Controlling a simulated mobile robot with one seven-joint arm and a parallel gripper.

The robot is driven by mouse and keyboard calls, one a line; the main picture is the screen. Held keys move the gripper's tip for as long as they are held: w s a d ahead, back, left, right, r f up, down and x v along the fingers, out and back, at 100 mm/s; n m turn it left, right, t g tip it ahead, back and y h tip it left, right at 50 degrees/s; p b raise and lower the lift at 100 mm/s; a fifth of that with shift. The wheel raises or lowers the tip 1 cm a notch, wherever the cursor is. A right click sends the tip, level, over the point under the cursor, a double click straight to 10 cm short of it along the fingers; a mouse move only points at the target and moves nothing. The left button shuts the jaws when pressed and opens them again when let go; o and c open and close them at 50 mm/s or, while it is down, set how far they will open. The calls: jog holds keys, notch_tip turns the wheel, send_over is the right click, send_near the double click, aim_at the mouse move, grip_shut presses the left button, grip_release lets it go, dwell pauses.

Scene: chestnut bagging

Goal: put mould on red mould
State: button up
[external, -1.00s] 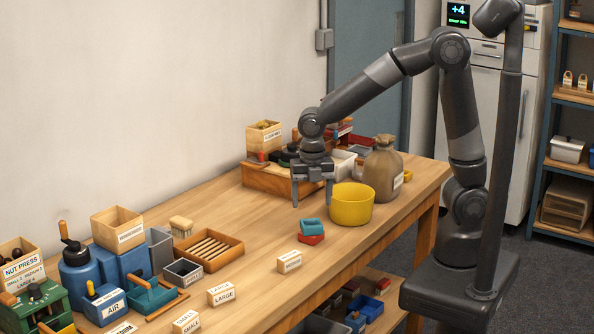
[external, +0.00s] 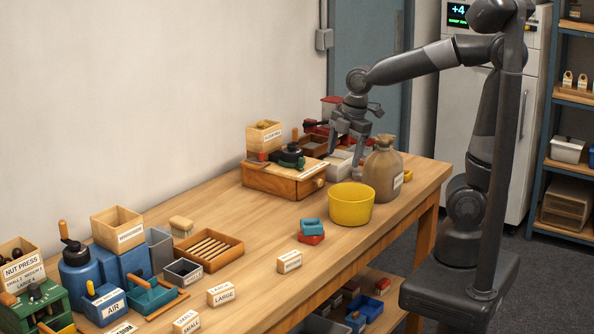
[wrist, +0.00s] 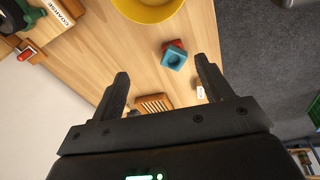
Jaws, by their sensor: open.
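A teal mould (external: 311,226) sits on top of a red mould (external: 311,239) on the wooden table, in front of the yellow bowl. The teal mould also shows in the wrist view (wrist: 174,58), with the red mould partly covered beneath it (wrist: 178,44). My gripper (external: 345,158) is open and empty, raised above the far part of the table behind the bowl and sack. It is well apart from both moulds. In the wrist view its two fingers (wrist: 162,78) are spread wide with nothing held between them.
The yellow bowl (external: 350,205) and a tied brown sack (external: 383,172) stand between my gripper and the moulds. A wooden drawer box (external: 283,181) is to the left. A slatted tray (external: 209,250) and small label blocks (external: 289,262) lie nearer. The table around the moulds is clear.

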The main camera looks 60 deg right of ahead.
jog(key=s+d+r+m+t+h, duration=0.1)
jog(key=s+d+r+m+t, duration=0.1)
jog(key=s+d+m, duration=0.7)
jog(key=d+m+t, duration=0.1)
jog(key=m, duration=0.6)
jog(key=shift+s+d+t, duration=0.25)
jog(key=shift+d+t, duration=0.05)
